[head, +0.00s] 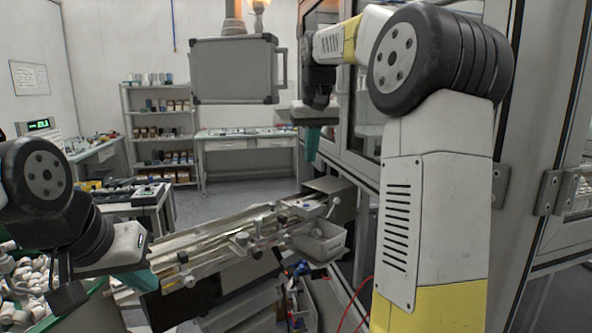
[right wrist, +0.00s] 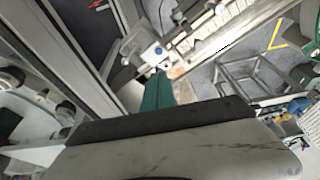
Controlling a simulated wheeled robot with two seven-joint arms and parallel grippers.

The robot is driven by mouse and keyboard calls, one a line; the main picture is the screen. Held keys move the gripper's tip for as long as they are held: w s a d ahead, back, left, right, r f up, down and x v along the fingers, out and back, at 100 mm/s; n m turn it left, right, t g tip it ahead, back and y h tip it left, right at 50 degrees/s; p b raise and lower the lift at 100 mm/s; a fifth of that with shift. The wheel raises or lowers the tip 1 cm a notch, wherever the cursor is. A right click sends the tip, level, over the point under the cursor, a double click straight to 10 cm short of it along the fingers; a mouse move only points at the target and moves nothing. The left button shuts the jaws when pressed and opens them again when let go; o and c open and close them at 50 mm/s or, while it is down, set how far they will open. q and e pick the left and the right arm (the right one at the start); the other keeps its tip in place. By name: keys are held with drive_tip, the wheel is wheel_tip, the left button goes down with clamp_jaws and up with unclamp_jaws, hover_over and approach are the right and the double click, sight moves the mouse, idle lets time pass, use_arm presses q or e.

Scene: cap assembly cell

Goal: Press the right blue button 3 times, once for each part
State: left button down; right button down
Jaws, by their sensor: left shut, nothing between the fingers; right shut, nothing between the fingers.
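My right gripper (head: 312,158) is shut and empty, its teal fingers pointing down in front of the glazed cabinet. In the right wrist view the shut teal fingers (right wrist: 158,75) end close to a small blue button (right wrist: 158,51) on a pale housing. I cannot tell whether they touch it. In the head view I cannot make out the blue button clearly. My left gripper (head: 142,279) is shut and empty at the lower left, beside the near end of the metal feed rail (head: 215,245).
A grey open bin (head: 320,240) stands at the rail's far right end. A green-edged crate of white parts (head: 28,285) is at lower left. The tall cabinet (head: 350,150) closes off the right side. Red cables (head: 352,308) hang below. Open floor (head: 225,203) lies behind the rail.

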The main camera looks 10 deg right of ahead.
sight(306, 205)
drive_tip(key=shift+w+r+g, duration=0.2)
drive_tip(key=shift+w+g, duration=0.6)
drive_tip(key=shift+w, duration=0.05)
drive_tip(key=shift+w+r+g, duration=0.2)
drive_tip(key=shift+w+g, duration=0.6)
drive_tip(key=shift+a, duration=0.1)
drive_tip(key=shift+f, duration=0.1)
wheel_tip(306, 205, down, 14)
drive_tip(key=shift+r, duration=0.1)
